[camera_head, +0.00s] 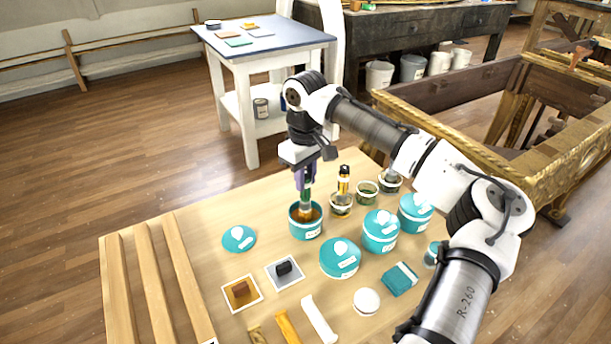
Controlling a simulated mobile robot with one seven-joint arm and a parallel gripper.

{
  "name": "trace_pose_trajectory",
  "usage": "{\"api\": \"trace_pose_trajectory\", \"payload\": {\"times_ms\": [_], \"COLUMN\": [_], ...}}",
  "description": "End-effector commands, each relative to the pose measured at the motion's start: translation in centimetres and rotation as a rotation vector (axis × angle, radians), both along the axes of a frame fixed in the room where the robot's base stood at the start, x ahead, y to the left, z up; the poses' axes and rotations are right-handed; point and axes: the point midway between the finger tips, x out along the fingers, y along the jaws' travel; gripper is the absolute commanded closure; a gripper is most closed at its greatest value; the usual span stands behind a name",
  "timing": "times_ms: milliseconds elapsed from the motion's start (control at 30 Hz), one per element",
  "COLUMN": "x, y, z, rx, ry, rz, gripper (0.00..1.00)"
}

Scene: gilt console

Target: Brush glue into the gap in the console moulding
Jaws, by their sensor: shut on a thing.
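My gripper (304,174) is above the work table, shut on a dark green-handled brush (307,188). The brush points down, its lower end inside an open teal pot (305,231) with amber-brown contents. I cannot tell how deep the bristles sit. A teal lid (239,238) lies on the table left of the pot. The gilt console (470,160) stands at the right, with a gold carved moulding along its edge. The gap in the moulding cannot be made out from here.
Several lidded teal pots (340,257) and small open jars (367,192) stand right of the brush pot; one jar holds a yellow-and-black handled tool (343,180). Wooden strips (150,285) lie at the left. A white side table (262,50) stands behind. My arm spans the right side.

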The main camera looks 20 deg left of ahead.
Motion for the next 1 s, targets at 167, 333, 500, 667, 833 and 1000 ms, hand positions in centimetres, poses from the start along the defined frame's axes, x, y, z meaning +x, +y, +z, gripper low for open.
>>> {"api": "trace_pose_trajectory", "payload": {"times_ms": [167,333,500,667,833,1000], "x": [0.0,0.0,0.0,0.0,-0.1,0.0], "y": [0.0,0.0,0.0,0.1,0.0,0.0], "z": [-0.2,-0.2,0.4,1.7,3.1,4.4], "rx": [-0.001,-0.001,-0.001,0.001,0.0,0.002], "ry": [0.003,0.003,0.003,0.002,0.002,0.001], "rz": [0.0,0.0,0.001,0.001,0.001,0.0], "gripper": [1.0,1.0,1.0,1.0,1.0,1.0]}}
